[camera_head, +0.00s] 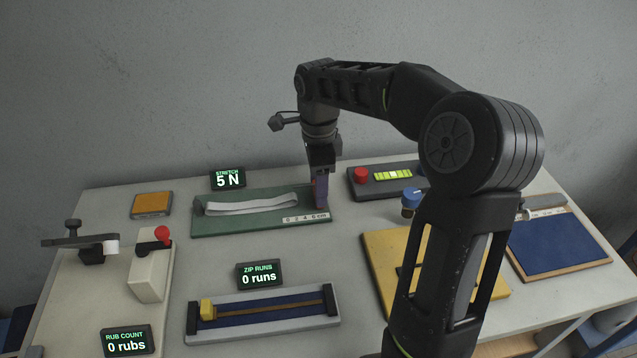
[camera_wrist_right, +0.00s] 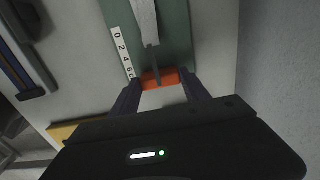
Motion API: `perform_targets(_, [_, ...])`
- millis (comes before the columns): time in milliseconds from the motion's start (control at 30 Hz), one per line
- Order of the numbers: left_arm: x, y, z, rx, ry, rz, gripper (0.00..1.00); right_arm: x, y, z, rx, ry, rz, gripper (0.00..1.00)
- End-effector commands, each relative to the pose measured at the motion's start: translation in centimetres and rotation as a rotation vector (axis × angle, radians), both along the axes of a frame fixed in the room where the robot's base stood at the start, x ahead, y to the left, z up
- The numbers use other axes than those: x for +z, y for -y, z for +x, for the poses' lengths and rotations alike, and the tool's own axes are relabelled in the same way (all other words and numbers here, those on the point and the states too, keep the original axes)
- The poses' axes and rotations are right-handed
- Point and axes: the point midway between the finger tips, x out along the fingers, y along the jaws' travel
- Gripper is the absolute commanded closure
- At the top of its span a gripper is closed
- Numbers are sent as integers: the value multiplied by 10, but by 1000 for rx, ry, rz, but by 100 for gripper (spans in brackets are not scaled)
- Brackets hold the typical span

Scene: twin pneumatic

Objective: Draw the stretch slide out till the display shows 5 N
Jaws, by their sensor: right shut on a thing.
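The stretch rig is a green board (camera_head: 240,222) at the back middle of the table, with a white band (camera_head: 253,204) along it. Its small display (camera_head: 228,178) reads "STRETCH 5 N". My right gripper (camera_head: 321,205) is at the board's right end, pointing down. In the right wrist view its fingers (camera_wrist_right: 160,88) are shut on the orange-red slide grip (camera_wrist_right: 158,77), one on each side. A thin dark rod (camera_wrist_right: 152,55) links the grip to the white band (camera_wrist_right: 147,20). The scale strip (camera_wrist_right: 123,48) runs beside it. My left gripper is not in view.
A blue-topped knob (camera_head: 411,197) and yellow board (camera_head: 376,250) lie to the right.

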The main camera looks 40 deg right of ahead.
Motion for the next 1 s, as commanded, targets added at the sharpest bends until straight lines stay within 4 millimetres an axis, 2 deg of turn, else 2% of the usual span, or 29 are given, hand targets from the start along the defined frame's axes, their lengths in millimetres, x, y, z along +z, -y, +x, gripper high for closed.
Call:
perform_targets(467, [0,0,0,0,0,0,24,0,-3,2,0,1,0,100])
perform_targets(500, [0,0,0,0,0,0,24,0,-3,2,0,1,0,45])
perform_targets(767, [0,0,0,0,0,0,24,0,-3,2,0,0,0,24])
perform_targets(1000, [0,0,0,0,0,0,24,0,-3,2,0,0,0,24])
